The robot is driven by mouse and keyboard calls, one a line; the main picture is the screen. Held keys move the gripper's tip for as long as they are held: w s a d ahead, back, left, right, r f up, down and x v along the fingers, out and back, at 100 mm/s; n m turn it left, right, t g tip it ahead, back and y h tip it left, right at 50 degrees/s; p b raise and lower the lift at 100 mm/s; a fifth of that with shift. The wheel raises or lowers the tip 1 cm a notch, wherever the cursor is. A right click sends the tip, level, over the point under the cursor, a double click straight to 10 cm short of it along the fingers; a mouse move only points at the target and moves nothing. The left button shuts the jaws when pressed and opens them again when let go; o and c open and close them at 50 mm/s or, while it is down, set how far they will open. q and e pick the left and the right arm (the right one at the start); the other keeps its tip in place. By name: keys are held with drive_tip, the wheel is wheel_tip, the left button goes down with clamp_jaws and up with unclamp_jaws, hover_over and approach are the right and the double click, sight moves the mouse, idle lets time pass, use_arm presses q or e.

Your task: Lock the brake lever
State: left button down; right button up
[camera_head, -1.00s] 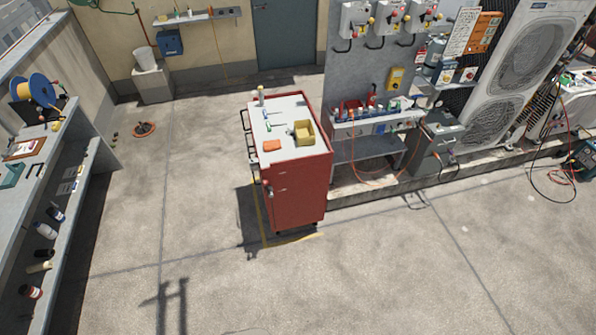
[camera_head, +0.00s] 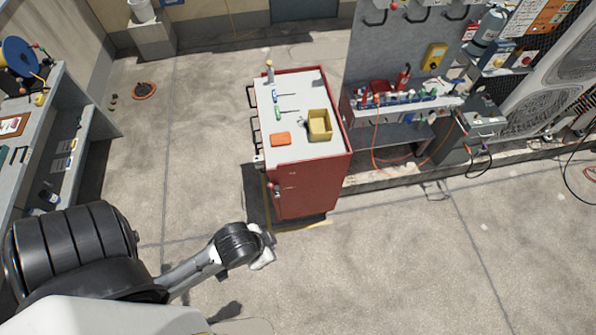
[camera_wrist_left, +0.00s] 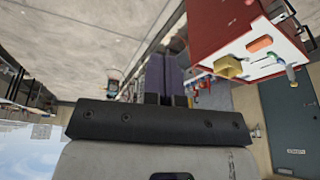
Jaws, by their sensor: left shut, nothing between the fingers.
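The red tool cart (camera_head: 312,185) stands on the concrete floor near the middle of the head view. A small red-tipped lever (camera_head: 273,189) sits low on its left front edge; it looks like the brake lever, but its locked or unlocked position is too small to tell. My left arm comes in from the lower left. In the wrist view my left gripper (camera_wrist_left: 166,62) has its two fingers together, shut and empty. It is apart from the cart, which shows tilted at the upper right (camera_wrist_left: 222,28). My right gripper is not in view.
On the cart top lie a yellow bin (camera_head: 320,126), an orange block (camera_head: 281,139) and small tools. A tool bench (camera_head: 400,133) stands behind to the right, with a hose hanging. A grey workbench (camera_head: 65,125) stands at left. Floor before the cart is clear.

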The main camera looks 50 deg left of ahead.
use_arm(q)
drive_tip(key=w+a+f+n+g+b, duration=0.1)
drive_tip(key=w+f+b, duration=0.5)
drive_tip(key=f, duration=0.3)
drive_tip(key=w+a+f+n+g+y+b, duration=0.1)
drive_tip(key=w+a+f+g+b, duration=0.1)
drive_tip(key=w+f+b, duration=0.5)
drive_tip(key=w+a+f+n+g+b, duration=0.1)
drive_tip(key=w+f+b, duration=0.35)
drive_tip(key=f, duration=0.55)
drive_tip(key=w+a+f+n+g+y+b, duration=0.1)
drive_tip(key=w+a+n+b, duration=0.3)
drive_tip(key=a, duration=0.5)
drive_tip(key=w+a+f+n+g+y+b, duration=0.1)
drive_tip(key=w+a+f+n+g+b, duration=0.1)
drive_tip(key=w+a+b, duration=0.5)
drive_tip(key=a+f+n+b, duration=0.1)
drive_tip(key=a+n, duration=0.1)
drive_tip(key=a, duration=0.1)
drive_tip(key=shift+w+a+g+b, duration=0.15)
drive_tip(key=shift+a+g+b, duration=0.15)
drive_tip(key=shift+g, duration=0.1)
drive_tip(key=shift+f, duration=0.1)
